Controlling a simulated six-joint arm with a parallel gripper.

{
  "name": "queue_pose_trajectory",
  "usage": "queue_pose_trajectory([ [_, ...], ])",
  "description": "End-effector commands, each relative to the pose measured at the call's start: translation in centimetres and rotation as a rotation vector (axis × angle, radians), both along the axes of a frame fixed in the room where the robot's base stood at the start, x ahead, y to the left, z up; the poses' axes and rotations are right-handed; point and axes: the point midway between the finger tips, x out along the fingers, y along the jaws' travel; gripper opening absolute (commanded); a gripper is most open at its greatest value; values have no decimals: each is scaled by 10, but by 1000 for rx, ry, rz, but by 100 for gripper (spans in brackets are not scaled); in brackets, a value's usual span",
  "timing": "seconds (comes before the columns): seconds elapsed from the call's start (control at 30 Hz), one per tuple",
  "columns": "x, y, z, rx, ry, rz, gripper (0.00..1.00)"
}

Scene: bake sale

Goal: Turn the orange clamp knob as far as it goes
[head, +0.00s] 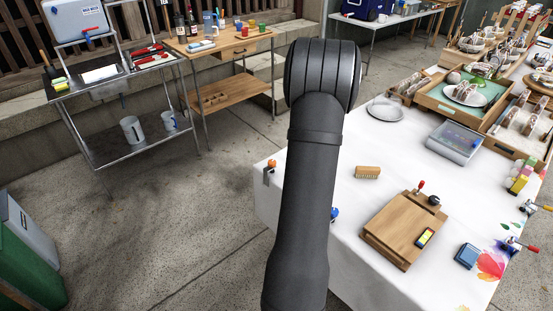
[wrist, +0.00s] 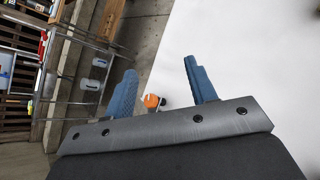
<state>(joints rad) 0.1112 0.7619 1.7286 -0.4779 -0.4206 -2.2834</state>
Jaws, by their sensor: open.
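The orange clamp knob (head: 271,164) sits on a clamp at the left edge of the white-covered table (head: 300,150) in the head view. In the wrist view the orange knob (wrist: 151,101) shows between the two blue fingers of my gripper (wrist: 158,82), closer to the left finger. The gripper is open with nothing between its fingertips. The knob lies beyond the gripper's base, and its lower part is partly hidden. I cannot tell the exact gap between fingers and knob. In the head view my dark arm hides the gripper.
A brush (head: 368,172) and a wooden board (head: 402,230) with a red-handled clamp lie on the table. A blue knob (head: 334,214) shows beside my arm at the front edge. A silver plate (head: 385,110) stands farther back. The cloth near the orange knob is clear.

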Motion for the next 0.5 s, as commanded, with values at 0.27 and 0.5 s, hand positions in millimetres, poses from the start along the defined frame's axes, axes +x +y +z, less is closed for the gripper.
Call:
queue_pose_trajectory([
  [0.27,9,6,10,506,188,-477,52],
  [0.5,4,26,21,939,322,-924,52],
])
